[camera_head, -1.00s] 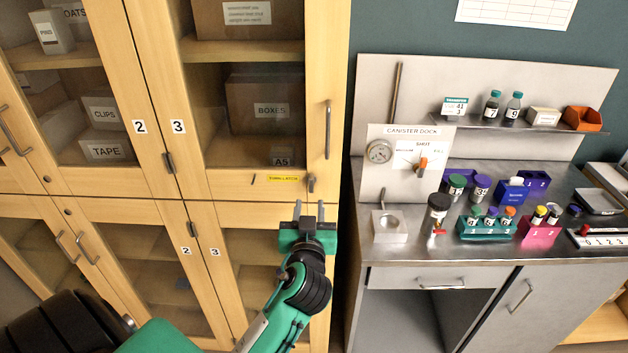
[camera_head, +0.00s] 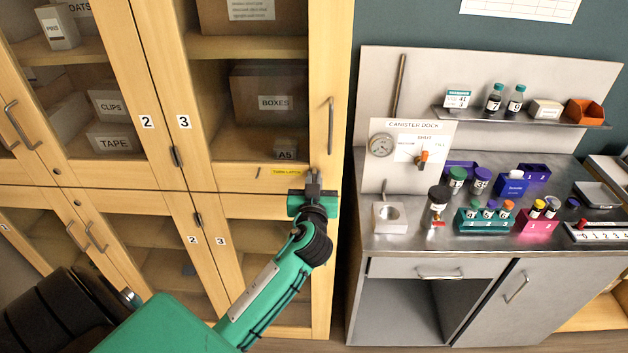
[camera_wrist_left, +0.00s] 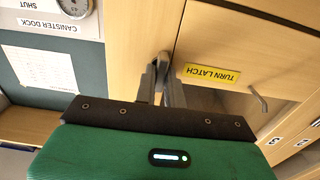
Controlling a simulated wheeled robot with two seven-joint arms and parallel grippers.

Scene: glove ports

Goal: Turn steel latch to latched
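The steel latch (camera_head: 314,174) is at the lower right corner of the upper cabinet door marked 3, right of a yellow label (camera_head: 287,172). In the left wrist view the label (camera_wrist_left: 211,75) reads TURN LATCH. The latch (camera_wrist_left: 163,58) shows there between the fingertips, its lower part hidden by them. My left gripper (camera_head: 313,184) reaches up to it from below; its fingers (camera_wrist_left: 161,82) are close together and appear shut on the latch. My right gripper is not in view.
Cabinet doors with bar handles (camera_head: 331,125) surround the latch. A steel bench (camera_head: 480,245) to the right holds a canister dock (camera_head: 390,217), vial racks (camera_head: 483,221) and bottles. A gap separates cabinet and bench.

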